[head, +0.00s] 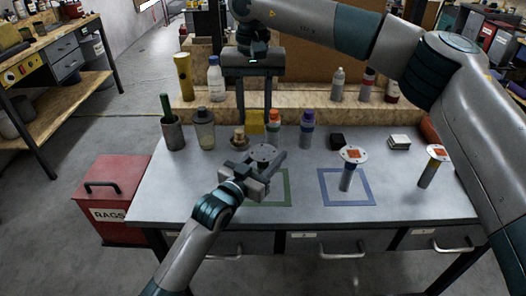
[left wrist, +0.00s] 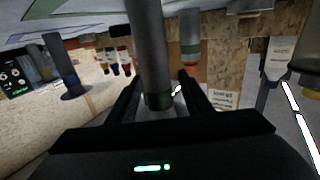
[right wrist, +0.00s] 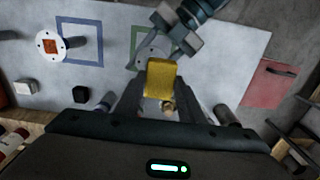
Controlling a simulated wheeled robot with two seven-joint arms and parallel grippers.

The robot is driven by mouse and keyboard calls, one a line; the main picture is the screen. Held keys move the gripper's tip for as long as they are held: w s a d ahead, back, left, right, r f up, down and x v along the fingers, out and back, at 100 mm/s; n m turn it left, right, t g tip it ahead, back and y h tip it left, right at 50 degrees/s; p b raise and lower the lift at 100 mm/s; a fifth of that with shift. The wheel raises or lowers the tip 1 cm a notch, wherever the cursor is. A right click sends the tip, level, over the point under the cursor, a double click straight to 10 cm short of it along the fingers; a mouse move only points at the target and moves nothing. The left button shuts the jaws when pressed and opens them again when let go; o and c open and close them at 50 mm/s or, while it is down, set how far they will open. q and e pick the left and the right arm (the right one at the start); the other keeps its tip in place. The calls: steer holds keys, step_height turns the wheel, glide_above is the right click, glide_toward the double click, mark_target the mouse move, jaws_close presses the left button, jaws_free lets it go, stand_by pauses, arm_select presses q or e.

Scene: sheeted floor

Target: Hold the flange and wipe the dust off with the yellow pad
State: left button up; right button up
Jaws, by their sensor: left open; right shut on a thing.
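The yellow pad (head: 257,122) is clamped between the fingers of my right gripper (head: 257,108), raised behind the green square; the pad also shows in the right wrist view (right wrist: 161,78). A flange with a grey round plate (head: 264,152) stands at the green square, partly hidden by my left gripper (head: 259,162). The left gripper is open, its fingers spread on either side of the flange's stem. In the left wrist view the dark stem (left wrist: 148,50) shows between the open fingers (left wrist: 160,88); contact cannot be told. The pad is apart from the plate.
A flange with an orange-marked plate (head: 352,154) stands in the blue square (head: 345,201), and another (head: 436,153) stands at the right. Bottles, a cup (head: 172,132) and a black block (head: 337,141) line the back. A red rags bin (head: 112,190) is left of the table.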

arm_select(q)
steer(key=v, duration=1.1)
steer(key=shift+s+a+f, duration=0.1)
steer(key=shift+s+a, duration=0.05)
steer(key=shift+s, duration=0.05)
arm_select(e)
steer(key=shift+s, duration=0.1)
